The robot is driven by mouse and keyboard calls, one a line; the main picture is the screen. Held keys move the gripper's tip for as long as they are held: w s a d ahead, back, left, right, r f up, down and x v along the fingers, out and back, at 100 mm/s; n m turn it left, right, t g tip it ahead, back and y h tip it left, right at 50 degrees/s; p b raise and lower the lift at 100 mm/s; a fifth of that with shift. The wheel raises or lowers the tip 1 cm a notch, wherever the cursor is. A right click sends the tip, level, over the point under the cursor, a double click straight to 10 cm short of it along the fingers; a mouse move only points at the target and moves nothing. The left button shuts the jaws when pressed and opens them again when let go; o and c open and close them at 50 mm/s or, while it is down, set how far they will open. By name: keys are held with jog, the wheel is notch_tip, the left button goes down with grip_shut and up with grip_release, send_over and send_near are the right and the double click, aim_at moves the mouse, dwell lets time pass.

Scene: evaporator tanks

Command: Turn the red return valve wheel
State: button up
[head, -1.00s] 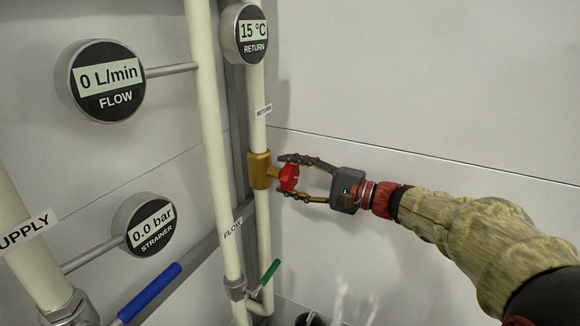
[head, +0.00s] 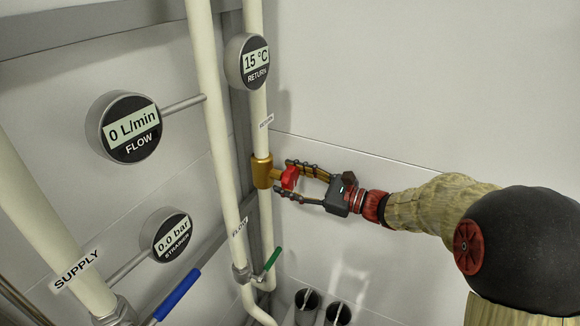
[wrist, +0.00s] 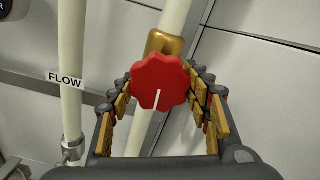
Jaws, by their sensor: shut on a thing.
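The red return valve wheel (head: 289,177) sits on a brass valve body (head: 262,171) on the cream return pipe (head: 267,225). In the wrist view the wheel (wrist: 160,80) is scalloped, with a white mark pointing down and slightly left. My gripper (head: 296,180) reaches in from the right, with one finger above and one below the wheel in the head view. In the wrist view its fingers flank the wheel left and right, and it is shut on the wheel. The exact contact points are partly hidden behind the wheel.
A flow pipe (head: 222,150) with a FLOW label runs beside the return pipe. A green-handled lever (head: 272,259) is below, and a blue-handled lever (head: 178,294) is lower left. Gauges read 0 L/min (head: 131,127), 0.0 bar (head: 172,236) and 15 °C (head: 254,62). Dark cups (head: 307,300) stand below.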

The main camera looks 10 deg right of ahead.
jog(key=m+p, duration=0.3)
jog(key=p, duration=0.2)
jog(key=m+p, duration=0.4)
jog(key=p, duration=0.1)
jog(key=shift+s+a+r, duration=0.1)
jog(key=shift+s+r, duration=0.05)
jog(key=m+p, duration=0.3)
jog(key=p, duration=0.1)
jog(key=shift+m, duration=0.3)
jog(key=shift+s+f+m+p, duration=0.1)
jog(key=shift+f+m+p, duration=0.1)
jog(key=shift+m+p, duration=0.85)
jog(key=o, duration=0.8)
jog(key=shift+f, duration=0.1)
jog(key=o, duration=0.4)
jog(key=v, duration=1.2)
